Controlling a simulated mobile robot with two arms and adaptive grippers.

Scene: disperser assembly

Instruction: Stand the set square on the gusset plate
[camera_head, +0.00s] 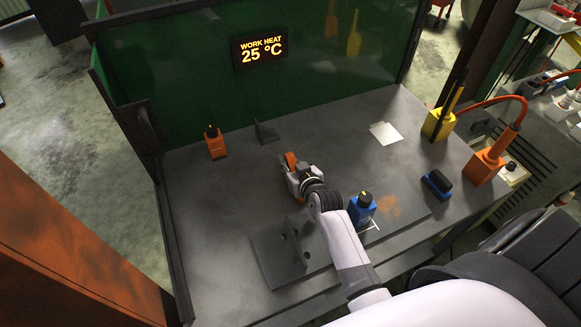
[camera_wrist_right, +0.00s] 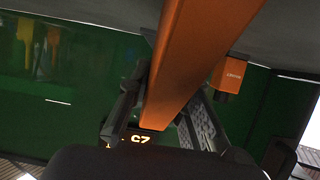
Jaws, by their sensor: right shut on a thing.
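My right gripper (camera_head: 293,168) is over the middle of the table, shut on a thick orange piece (camera_head: 291,158) that I take for the set square. In the right wrist view this orange piece (camera_wrist_right: 190,65) runs between the two fingers (camera_wrist_right: 165,108); its full outline is hidden. A pale flat plate (camera_head: 385,133) with a cut corner lies at the back right; it may be the gusset plate, but I cannot be sure. A small dark triangular piece (camera_head: 265,131) stands upright at the back, beyond the gripper. My left gripper is not in view.
An orange device (camera_head: 216,146) stands at the back left. A green wall (camera_head: 170,60) closes the back.

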